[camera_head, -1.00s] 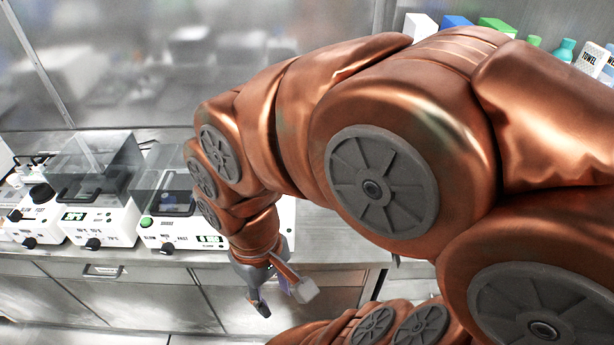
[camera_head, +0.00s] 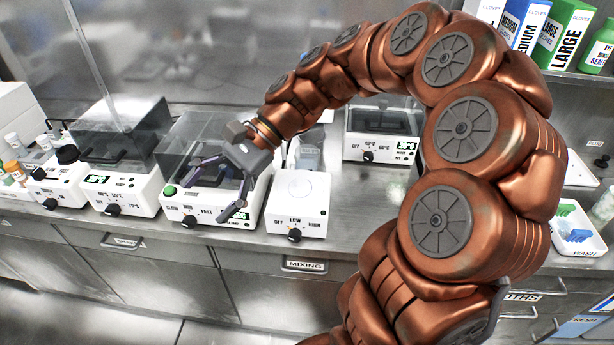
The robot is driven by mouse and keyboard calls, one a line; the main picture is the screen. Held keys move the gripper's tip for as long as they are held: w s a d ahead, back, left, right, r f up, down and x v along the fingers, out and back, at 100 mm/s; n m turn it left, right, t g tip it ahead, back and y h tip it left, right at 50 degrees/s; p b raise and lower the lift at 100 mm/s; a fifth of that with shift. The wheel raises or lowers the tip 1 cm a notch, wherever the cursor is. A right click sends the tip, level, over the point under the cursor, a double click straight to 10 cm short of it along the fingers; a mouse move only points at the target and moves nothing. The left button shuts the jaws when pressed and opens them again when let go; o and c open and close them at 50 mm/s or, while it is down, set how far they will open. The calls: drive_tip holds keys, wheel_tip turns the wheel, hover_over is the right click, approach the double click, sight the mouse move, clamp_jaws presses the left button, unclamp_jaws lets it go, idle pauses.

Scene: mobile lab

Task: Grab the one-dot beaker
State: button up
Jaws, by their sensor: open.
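My gripper (camera_head: 212,192) is open and empty. It hangs in front of the white shaker with the clear lid (camera_head: 183,150), with its fingers pointing to the left and down. I cannot make out a beaker with one dot. A clear or grey vessel (camera_head: 308,150) stands behind the white mixer with the OFF, LOW and HIGH knob (camera_head: 297,198); it is partly hidden by my arm, and I cannot tell whether it bears a dot.
Other white lidded machines (camera_head: 125,190) line the counter on the left. A white heater box (camera_head: 382,135) stands behind my arm. A white tray with blue items (camera_head: 572,235) is at the right. Glove boxes (camera_head: 563,32) stand on the upper right shelf.

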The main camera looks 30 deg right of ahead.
drive_tip(key=w+d+f+m+t+y+b, duration=0.1)
drive_tip(key=w+d+f+m+t+b, duration=0.15)
drive_tip(key=w+d+m, duration=0.35)
drive_tip(key=w+d+f+m+t+y+b, duration=0.2)
drive_tip(key=w+d+t+b, duration=0.1)
drive_tip(key=d, duration=0.5)
drive_tip(key=w+d+f+m+t+y+b, duration=0.1)
drive_tip(key=w+d+f+m+t+b, duration=0.15)
drive_tip(key=w+d, duration=0.35)
drive_tip(key=d+f+m+t+h+b, duration=0.1)
drive_tip(key=d+f+m+t+b, duration=0.4)
drive_tip(key=d, duration=1)
drive_tip(key=h, duration=0.1)
approach(307, 158)
drive_tip(key=shift+n, duration=0.35)
drive_tip(key=a+r, duration=0.2)
drive_tip(key=a, duration=0.1)
drive_tip(key=shift+s+a+r, duration=0.1)
drive_tip(key=shift+s+r, duration=0.15)
drive_tip(key=shift+s, duration=0.15)
drive_tip(key=shift+w+a+f, duration=0.1)
drive_tip(key=shift+a, duration=0.05)
drive_tip(key=shift+x, duration=1.2)
drive_tip(key=shift+b+x, duration=0.3)
drive_tip(key=shift+x, duration=2.3)
drive_tip(key=shift+c, duration=0.4)
